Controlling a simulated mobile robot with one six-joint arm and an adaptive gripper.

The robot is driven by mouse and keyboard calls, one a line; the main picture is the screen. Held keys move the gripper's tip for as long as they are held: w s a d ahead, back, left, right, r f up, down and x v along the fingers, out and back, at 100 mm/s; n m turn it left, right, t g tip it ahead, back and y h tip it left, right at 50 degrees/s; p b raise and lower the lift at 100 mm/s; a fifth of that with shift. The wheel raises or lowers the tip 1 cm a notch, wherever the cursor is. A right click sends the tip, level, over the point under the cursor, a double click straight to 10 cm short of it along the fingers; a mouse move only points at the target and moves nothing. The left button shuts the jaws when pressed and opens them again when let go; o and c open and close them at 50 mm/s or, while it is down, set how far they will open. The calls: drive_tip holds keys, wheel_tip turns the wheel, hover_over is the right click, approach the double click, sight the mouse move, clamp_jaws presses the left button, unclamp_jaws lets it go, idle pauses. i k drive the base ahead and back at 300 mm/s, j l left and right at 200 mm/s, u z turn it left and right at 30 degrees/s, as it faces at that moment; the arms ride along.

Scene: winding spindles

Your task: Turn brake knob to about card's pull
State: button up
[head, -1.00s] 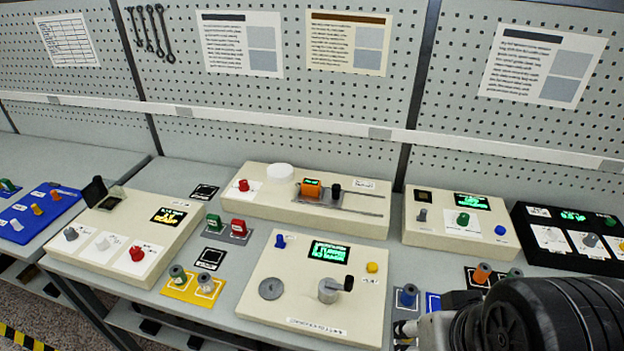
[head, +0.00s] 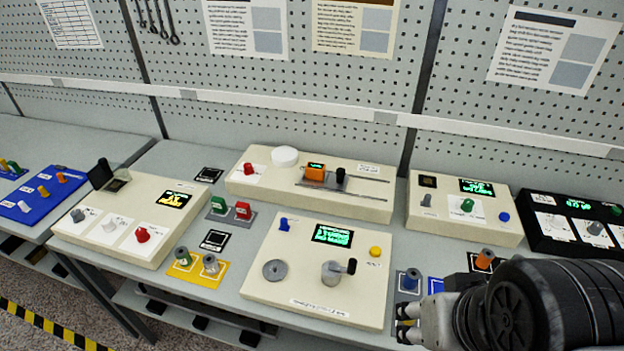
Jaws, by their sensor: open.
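I cannot read which control is the brake knob. The front centre console (head: 259,293) carries a blue knob (head: 284,224), a yellow knob (head: 375,251), a grey disc (head: 274,270), a grey hub with a black-ended crank (head: 331,273) and a lit green display (head: 332,236). Printed cards hang on the back wall, one left of centre (head: 228,33), one at centre (head: 335,28) and one at right (head: 528,48); their text is too small to read. My gripper (head: 407,322) is at the lower right, open and empty, just right of the front console and apart from its knobs.
A rear console (head: 240,191) has a red knob and an orange block on rods. A left console (head: 160,243) and a right console (head: 490,228) hold more knobs. Loose spindles stand on a yellow plate (head: 180,272) and near my gripper. Bare bench shows between consoles.

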sight(248, 170)
drive_tip(key=i+j, duration=0.1)
drive_tip(key=j, duration=0.7)
drive_tip(key=i+j, duration=0.15)
drive_tip(key=j, duration=0.25)
drive_tip(key=i+j+u, duration=0.1)
drive_tip(key=j, duration=0.3)
drive_tip(key=i+j, duration=0.1)
drive_tip(key=j, duration=0.3)
drive_tip(key=i+j, duration=0.1)
drive_tip(key=j, duration=0.3)
drive_tip(key=i+j, duration=0.1)
drive_tip(key=j, duration=0.3)
drive_tip(key=u, duration=0.05)
